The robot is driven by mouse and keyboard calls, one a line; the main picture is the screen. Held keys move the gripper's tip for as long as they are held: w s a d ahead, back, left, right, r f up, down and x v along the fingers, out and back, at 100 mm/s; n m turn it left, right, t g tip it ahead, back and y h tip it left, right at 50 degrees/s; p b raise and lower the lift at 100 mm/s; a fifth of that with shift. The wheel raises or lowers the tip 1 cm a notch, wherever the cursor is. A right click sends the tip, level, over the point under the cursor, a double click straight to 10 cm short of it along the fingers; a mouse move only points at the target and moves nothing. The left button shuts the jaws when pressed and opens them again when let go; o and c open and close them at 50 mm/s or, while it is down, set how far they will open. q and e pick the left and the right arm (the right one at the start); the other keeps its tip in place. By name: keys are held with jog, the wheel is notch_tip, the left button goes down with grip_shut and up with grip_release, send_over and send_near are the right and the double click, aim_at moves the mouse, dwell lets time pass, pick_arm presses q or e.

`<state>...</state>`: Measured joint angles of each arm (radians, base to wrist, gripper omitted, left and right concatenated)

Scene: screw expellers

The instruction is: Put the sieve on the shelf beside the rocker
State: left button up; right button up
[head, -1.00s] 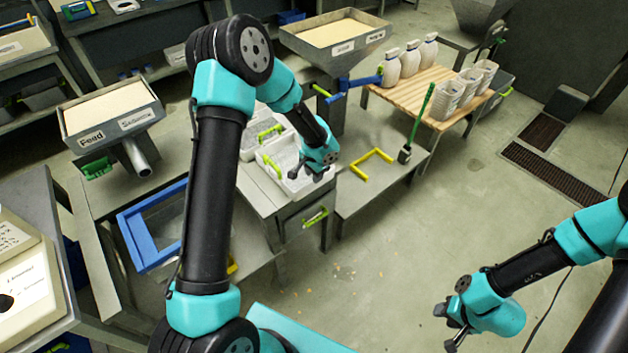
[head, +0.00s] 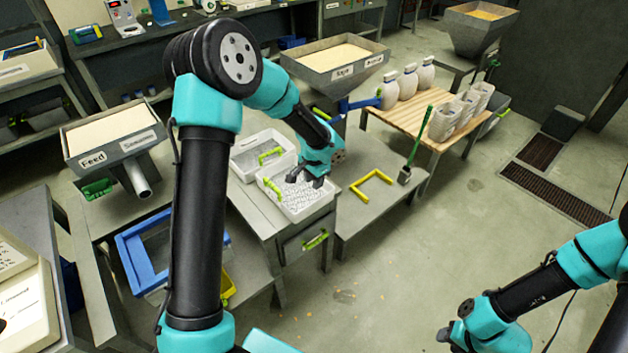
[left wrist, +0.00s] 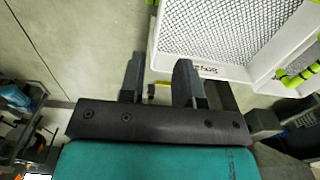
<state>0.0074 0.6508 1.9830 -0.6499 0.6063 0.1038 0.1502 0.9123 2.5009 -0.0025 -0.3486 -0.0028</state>
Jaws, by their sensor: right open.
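A white mesh tray (head: 306,211) with yellow-green handles, which looks like the sieve, sits on a grey stand in the middle of the head view. A similar white tray (head: 247,162) lies behind it. My left gripper (head: 305,181) is over the front tray. In the left wrist view its two fingers (left wrist: 160,78) are apart with nothing held between them, and a labelled mesh tray (left wrist: 235,73) lies to their right. My right gripper (head: 449,338) is open and empty over the floor at the lower right. I cannot tell which thing is the rocker.
Beyond is a wooden slatted table (head: 425,125) with white bottles and cups. A blue-framed screen (head: 134,263) is at the lower left.

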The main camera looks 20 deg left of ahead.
pick_arm(q)
jog(key=s+d+f+n+h, duration=0.2)
jog(key=s+d+f+n, duration=0.1)
jog(key=s+f, duration=0.6)
jog(key=s+d+f+n+h, duration=0.1)
jog(key=s+d+f+n, duration=0.2)
jog(key=s+f, duration=0.5)
jog(key=s+n, duration=0.1)
jog(key=s, duration=0.5)
jog(key=shift+s+d+f+t+h, duration=0.25)
jog(key=shift+f+t+h, duration=0.1)
jog(key=shift+t+h, duration=0.05)
